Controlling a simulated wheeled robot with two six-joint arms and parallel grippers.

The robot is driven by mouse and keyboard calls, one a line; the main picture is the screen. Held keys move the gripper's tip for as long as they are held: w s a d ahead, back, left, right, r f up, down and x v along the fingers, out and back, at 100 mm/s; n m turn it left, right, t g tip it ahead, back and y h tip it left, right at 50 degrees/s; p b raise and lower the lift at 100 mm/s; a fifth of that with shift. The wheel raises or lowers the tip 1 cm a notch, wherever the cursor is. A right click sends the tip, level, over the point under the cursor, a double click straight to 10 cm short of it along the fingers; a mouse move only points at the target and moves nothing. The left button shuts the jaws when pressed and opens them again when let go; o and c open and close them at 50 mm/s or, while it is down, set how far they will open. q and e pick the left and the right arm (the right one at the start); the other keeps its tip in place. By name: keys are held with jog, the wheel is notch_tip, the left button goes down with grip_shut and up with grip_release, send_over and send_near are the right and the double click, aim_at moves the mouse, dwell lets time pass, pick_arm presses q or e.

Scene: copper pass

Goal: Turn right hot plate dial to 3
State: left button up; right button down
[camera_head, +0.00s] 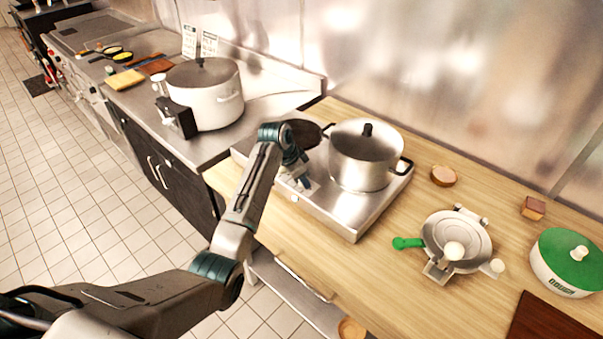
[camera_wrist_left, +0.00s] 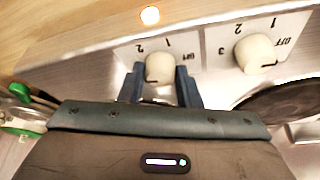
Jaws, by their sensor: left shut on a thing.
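The hot plate (camera_head: 345,215) is a silver box on the wooden counter. A steel pot with a black-knobbed lid (camera_head: 362,155) stands on its right side. In the left wrist view two cream dials sit on its front panel. The right hot plate dial (camera_wrist_left: 158,67) appears on the left there; the other dial (camera_wrist_left: 257,54) is beside it, apart from the fingers. My left gripper (camera_wrist_left: 160,80) is shut on the right dial, one finger on each side. It also shows in the head view (camera_head: 300,180) at the panel. The "3" by the held dial is hidden. My right gripper is out of view.
A dark round pan or burner (camera_head: 303,133) lies on the hot plate's left side. A large white pot (camera_head: 205,95) stands on the steel counter at left. A press with a green handle (camera_head: 457,240) and a green-lidded pot (camera_head: 568,260) stand at right.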

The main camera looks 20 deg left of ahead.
pick_arm(q)
jog(key=o, duration=1)
jog(key=shift+c, duration=0.2)
jog(key=shift+r, duration=0.15)
jog(key=b+v, duration=0.4)
jog(key=v, duration=0.6)
jog(key=shift+r, duration=0.3)
jog(key=shift+s+a, duration=0.1)
